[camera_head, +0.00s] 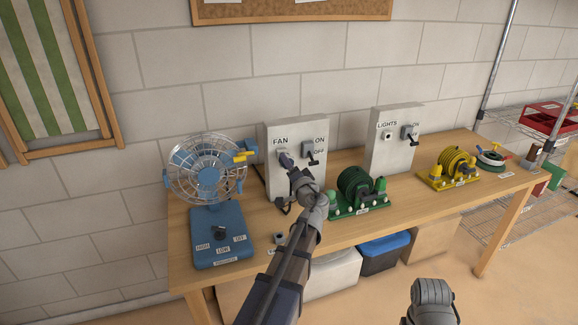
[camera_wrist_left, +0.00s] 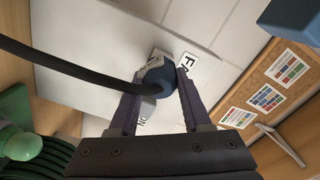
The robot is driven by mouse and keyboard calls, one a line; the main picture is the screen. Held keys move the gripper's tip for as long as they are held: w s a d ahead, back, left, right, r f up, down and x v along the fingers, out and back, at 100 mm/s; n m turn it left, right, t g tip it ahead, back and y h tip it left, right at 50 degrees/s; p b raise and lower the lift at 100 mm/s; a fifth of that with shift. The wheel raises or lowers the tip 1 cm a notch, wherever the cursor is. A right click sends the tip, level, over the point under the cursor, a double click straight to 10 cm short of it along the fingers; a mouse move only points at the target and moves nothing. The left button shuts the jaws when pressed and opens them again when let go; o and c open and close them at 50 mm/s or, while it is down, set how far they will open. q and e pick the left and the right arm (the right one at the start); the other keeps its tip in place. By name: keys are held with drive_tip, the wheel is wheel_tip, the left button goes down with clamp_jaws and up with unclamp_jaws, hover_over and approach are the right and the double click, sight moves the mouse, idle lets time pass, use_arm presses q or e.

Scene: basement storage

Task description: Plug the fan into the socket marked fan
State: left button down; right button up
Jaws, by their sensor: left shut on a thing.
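The blue fan (camera_head: 206,172) stands on the left of the workbench. The box marked FAN (camera_head: 300,132) stands behind my left gripper, with an ON/OFF lever (camera_head: 309,153) whose handle points down. My left gripper (camera_head: 288,170) is shut on the dark blue plug (camera_wrist_left: 157,76), seen between its fingers in the left wrist view, with a thick black cord (camera_wrist_left: 70,68) leading left. The plug is at the box's face under the FAN label (camera_wrist_left: 187,66). The plug and gripper cover the socket, so I cannot tell whether the plug is in it.
A second box marked LIGHTS (camera_head: 394,150) stands to the right. Bins stand below; a wire shelf is at right.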

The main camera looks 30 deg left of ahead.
use_arm(q)
drive_tip(key=shift+x, duration=1.25)
drive_tip(key=shift+c, duration=1.4)
unclamp_jaws()
drive_tip(key=shift+s+d, duration=0.1)
drive_tip(key=v, duration=0.7)
drive_tip(key=shift+s+d, duration=0.25)
